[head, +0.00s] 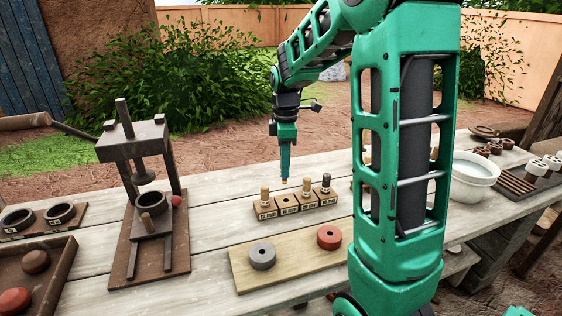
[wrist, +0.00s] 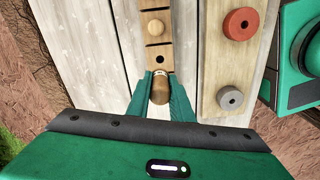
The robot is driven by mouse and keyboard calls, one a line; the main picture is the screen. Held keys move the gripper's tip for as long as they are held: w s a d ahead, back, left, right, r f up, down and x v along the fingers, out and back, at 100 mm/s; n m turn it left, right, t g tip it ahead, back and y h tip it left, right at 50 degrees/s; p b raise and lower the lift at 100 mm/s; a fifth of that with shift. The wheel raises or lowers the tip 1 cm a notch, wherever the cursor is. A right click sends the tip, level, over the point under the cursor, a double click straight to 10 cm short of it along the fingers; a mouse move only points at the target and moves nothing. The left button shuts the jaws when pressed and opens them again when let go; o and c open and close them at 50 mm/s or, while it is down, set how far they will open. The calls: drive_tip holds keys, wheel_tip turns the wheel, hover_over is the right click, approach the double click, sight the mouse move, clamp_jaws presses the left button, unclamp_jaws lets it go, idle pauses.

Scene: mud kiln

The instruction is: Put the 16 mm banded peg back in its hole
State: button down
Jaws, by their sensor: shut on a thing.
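My gripper (head: 284,172) points straight down over the wooden peg block (head: 292,209). In the wrist view, my gripper (wrist: 160,84) is shut on the wooden peg (wrist: 159,95), which has a paler band near its end. In the head view only a small light tip of this peg (head: 284,182) shows below the fingers, apart from the block. Under it, second from left, is an empty hole (head: 286,201); this hole also shows in the wrist view (wrist: 159,58). Other holes hold a left pale peg (head: 265,193), a third pale peg (head: 307,187) and a dark-topped peg (head: 326,182).
A board (head: 290,273) in front holds a grey ring (head: 262,256) and a red ring (head: 329,237). A press (head: 138,150) stands to the left. A white bowl (head: 474,180) is to the right. My arm hides part of the table's right side.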

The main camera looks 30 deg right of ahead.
sight(286, 183)
drive_tip(key=shift+d+f, duration=0.15)
drive_tip(key=shift+f, duration=1.35)
drive_tip(key=shift+d+f, duration=0.15)
drive_tip(key=shift+f, duration=1.3)
drive_tip(key=shift+s+f, duration=0.1)
drive_tip(key=shift+f, duration=0.05)
drive_tip(key=shift+f, duration=1.75)
idle(1.0)
drive_tip(key=c, duration=1.5)
unclamp_jaws()
drive_tip(key=shift+r, duration=0.1)
wheel_tip(286, 183, up, 10)
drive_tip(key=shift+r, duration=0.25)
